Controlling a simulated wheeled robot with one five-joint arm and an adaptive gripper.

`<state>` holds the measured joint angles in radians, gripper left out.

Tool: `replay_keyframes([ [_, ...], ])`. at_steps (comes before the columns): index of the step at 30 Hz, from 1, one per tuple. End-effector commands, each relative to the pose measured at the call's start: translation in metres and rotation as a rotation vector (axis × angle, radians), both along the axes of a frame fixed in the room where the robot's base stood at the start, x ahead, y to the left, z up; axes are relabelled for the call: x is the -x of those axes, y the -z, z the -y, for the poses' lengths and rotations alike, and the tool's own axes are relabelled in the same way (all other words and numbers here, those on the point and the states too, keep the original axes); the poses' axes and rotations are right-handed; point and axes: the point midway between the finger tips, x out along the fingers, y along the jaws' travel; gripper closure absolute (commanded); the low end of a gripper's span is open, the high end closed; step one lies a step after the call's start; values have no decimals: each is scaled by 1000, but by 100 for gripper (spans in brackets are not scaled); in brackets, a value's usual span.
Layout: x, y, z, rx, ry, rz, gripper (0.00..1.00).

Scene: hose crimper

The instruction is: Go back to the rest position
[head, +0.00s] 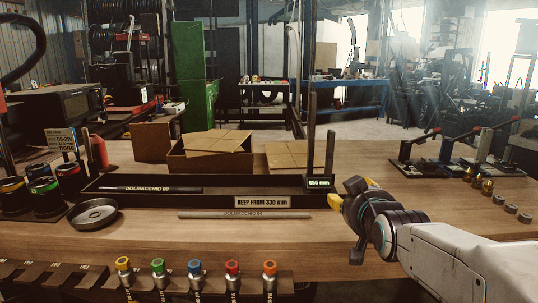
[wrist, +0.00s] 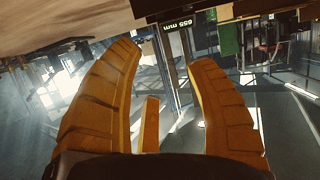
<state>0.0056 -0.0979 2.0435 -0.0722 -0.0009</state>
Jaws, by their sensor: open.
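My gripper (head: 352,205) is raised over the right part of the wooden workbench (head: 340,240) in the head view, its arm coming in from the lower right. That view looks out upside down past the bench edge, with the small 655 mm display (wrist: 177,24) beyond the fingers. In the head view the display (head: 319,183) sits at the right end of the long dark tray (head: 215,202). My gripper appears clear of everything.
One hose (head: 150,189) lies in the tray and another hose (head: 245,215) lies before it. A round metal dish (head: 93,214) is at left. Hoses with coloured ends (head: 195,268) hang along the front edge. Lever tools (head: 420,160) stand at right. Cardboard boxes (head: 205,160) are behind.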

Motion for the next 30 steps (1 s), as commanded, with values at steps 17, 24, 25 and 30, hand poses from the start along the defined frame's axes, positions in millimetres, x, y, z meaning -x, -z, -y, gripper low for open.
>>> replay_keyframes([
  [17, 236, 18, -2, 0, -5, -764, 50],
  [24, 293, 22, -2, 0, -6, -924, 50],
  [25, 297, 23, -2, 0, -6, -934, 50],
  [30, 307, 25, -2, 0, -7, -965, 50],
])
